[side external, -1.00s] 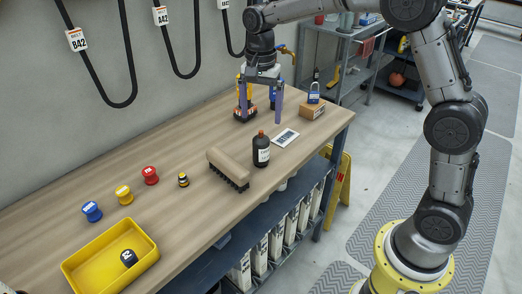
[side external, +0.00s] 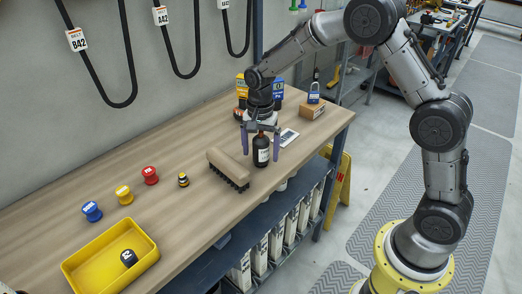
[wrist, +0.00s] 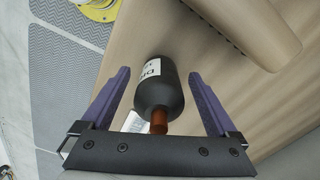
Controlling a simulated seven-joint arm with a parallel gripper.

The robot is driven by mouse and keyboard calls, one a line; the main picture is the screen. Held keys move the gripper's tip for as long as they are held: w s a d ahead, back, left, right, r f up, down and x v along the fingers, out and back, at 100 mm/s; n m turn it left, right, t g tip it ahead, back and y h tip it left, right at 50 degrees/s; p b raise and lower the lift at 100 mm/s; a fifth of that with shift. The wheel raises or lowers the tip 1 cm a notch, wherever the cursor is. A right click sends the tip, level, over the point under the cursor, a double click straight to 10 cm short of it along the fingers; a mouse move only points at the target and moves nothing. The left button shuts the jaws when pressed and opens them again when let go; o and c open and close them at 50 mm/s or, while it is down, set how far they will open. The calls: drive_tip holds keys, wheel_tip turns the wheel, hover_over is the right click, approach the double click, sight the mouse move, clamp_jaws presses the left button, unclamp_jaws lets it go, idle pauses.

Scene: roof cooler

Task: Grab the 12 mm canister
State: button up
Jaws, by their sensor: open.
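No label reading 12 mm is legible to me. In the side view a dark canister with a white label (side external: 128,258) lies in the yellow tray (side external: 147,240). A small black-and-yellow canister (side external: 183,180) stands on the bench. My gripper (side external: 260,157) is open, with its fingers on either side of a dark bottle with an orange cap (side external: 261,153). In the wrist view the bottle (wrist: 158,88) shows between the two purple fingers (wrist: 158,74), with visible gaps on both sides.
A brush (side external: 229,168) lies just left of the bottle. Blue (side external: 92,211), yellow (side external: 124,194) and red (side external: 151,175) knobs stand farther left. A card (side external: 289,137) and a box with a blue padlock (side external: 313,110) are to the right.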

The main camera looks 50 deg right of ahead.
drive_tip(key=shift+f, duration=0.45)
clamp_jaws()
